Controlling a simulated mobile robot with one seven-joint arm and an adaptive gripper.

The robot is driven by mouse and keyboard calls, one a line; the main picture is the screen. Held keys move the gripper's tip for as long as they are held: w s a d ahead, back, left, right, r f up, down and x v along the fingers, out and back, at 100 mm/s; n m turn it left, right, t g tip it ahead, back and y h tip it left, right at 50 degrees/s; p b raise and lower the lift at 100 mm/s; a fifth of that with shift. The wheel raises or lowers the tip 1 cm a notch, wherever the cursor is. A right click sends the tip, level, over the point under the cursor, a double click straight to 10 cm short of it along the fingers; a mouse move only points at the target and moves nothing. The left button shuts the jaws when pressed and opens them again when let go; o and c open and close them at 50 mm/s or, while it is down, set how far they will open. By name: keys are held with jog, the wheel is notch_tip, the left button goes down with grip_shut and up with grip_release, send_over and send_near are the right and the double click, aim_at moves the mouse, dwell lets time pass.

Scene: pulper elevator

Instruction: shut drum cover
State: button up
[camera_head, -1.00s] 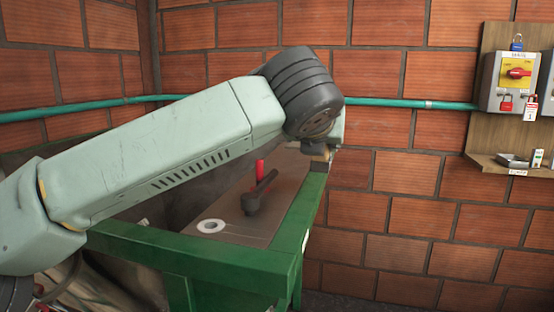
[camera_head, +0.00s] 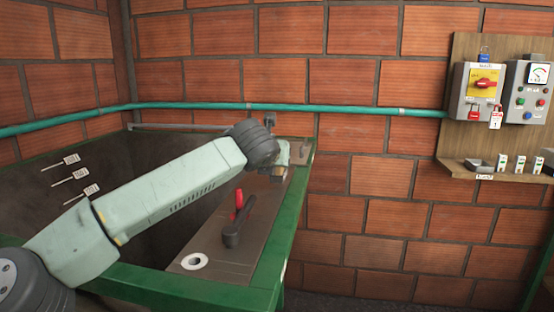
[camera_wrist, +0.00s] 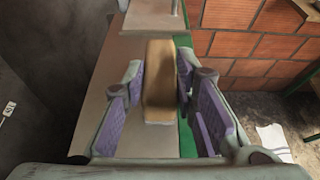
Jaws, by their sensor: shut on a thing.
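A tan, block-like piece (camera_wrist: 159,85) stands between the purple-padded fingers of my gripper (camera_wrist: 160,72) in the wrist view. My gripper is shut on it; whether it is the drum cover's handle I cannot tell. In the head view my arm reaches over the green-framed bin (camera_head: 180,290), and my wrist hides most of the gripper. A brown-grey flat plate (camera_head: 225,255) lies along the bin's right side, under the gripper; it also shows in the wrist view (camera_wrist: 105,75). I cannot tell which part is the drum cover or how far it is open.
Tags (camera_head: 78,174) hang inside the dark bin. A brick wall with a teal pipe (camera_head: 350,109) stands behind. A switch panel (camera_head: 484,85) is at right.

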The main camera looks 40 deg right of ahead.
jog(key=shift+f+p, duration=0.4)
jog(key=shift+f, duration=0.7)
jog(key=shift+f+b, duration=0.25)
jog(key=shift+b, duration=0.25)
jog(key=o, duration=1)
jog(key=shift+r, duration=0.1)
jog(key=shift+a+r+p, duration=0.15)
jog(key=shift+r+p, duration=0.1)
jog(key=shift+p, duration=0.15)
jog(key=b+v, duration=0.4)
jog(key=v, duration=0.7)
jog(key=shift+s+a+b, duration=0.2)
jog(key=shift+s+b, duration=0.15)
